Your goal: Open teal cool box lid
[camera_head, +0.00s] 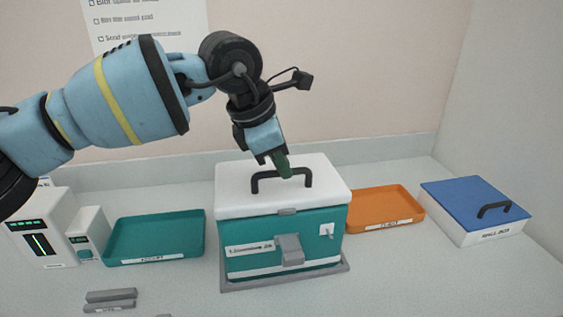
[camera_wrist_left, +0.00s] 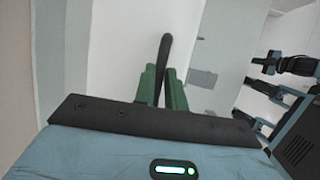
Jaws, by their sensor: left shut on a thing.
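The teal cool box (camera_head: 262,243) stands in the middle of the bench with its white lid (camera_head: 232,190) on it; the lid looks closed. A dark arched handle (camera_head: 304,178) rises from the lid, and a grey latch (camera_head: 290,248) is on the front. My left gripper (camera_head: 283,171) is over the lid with its green fingers at the handle. In the left wrist view, the green fingers (camera_wrist_left: 163,88) are shut on the dark handle bar (camera_wrist_left: 164,55), which passes between them. My right gripper is not in the head view.
A teal tray (camera_head: 155,259) lies left of the box and an orange tray (camera_head: 388,224) right of it. A blue-lidded spill box (camera_head: 462,196) is at far right. White devices (camera_head: 40,232) stand at far left. Grey bars (camera_head: 110,299) lie in front.

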